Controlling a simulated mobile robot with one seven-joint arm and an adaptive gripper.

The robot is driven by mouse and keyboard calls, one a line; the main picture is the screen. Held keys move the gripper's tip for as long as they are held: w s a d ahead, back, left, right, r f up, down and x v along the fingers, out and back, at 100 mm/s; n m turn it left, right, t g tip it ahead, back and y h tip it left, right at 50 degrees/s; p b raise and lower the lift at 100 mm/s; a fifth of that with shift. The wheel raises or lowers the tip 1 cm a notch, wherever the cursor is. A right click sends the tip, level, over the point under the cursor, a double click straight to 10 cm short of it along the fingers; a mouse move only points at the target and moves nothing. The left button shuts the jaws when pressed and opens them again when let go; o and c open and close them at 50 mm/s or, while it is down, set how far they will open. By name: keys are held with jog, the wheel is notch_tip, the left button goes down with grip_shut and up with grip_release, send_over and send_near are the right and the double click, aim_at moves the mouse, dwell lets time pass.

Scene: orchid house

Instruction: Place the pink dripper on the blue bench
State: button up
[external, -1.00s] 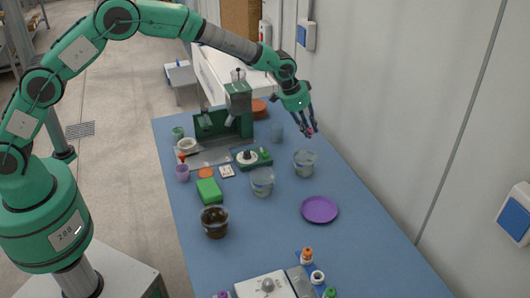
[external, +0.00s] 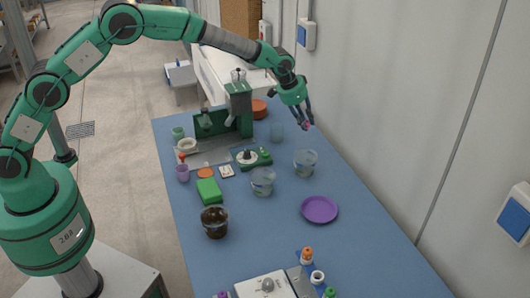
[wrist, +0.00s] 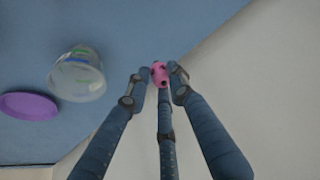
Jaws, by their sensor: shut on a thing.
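My gripper (external: 306,122) is shut on the pink dripper (wrist: 160,74), a small pink piece with dark holes held between the fingertips in the wrist view. In the external view the dripper is a tiny pink spot at the fingertips, partly hidden by them. The gripper points down over the far right part of the blue bench (external: 278,232), near its wall-side edge. The dripper appears to be above the bench top; the exact height is hard to tell.
A clear cup (external: 305,163) stands nearest below the gripper, with a purple plate (external: 320,210) in front of it. Another clear cup (external: 262,182) and a dark-filled cup (external: 214,222) stand further left. A green machine (external: 225,122) stands at the back. The wall is close on the right.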

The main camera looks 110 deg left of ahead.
jog(key=shift+f+b, duration=0.45)
jog(key=shift+f, duration=1.7)
jog(key=shift+f+b, duration=0.65)
jog(key=shift+f, duration=1.85)
jog(key=shift+f, duration=0.15)
jog(key=o, duration=0.8)
jog(key=shift+o, duration=0.2)
jog(key=shift+v, duration=0.9)
jog(key=p+v, duration=0.3)
jog(key=v, duration=0.7)
jog(key=shift+r, duration=0.25)
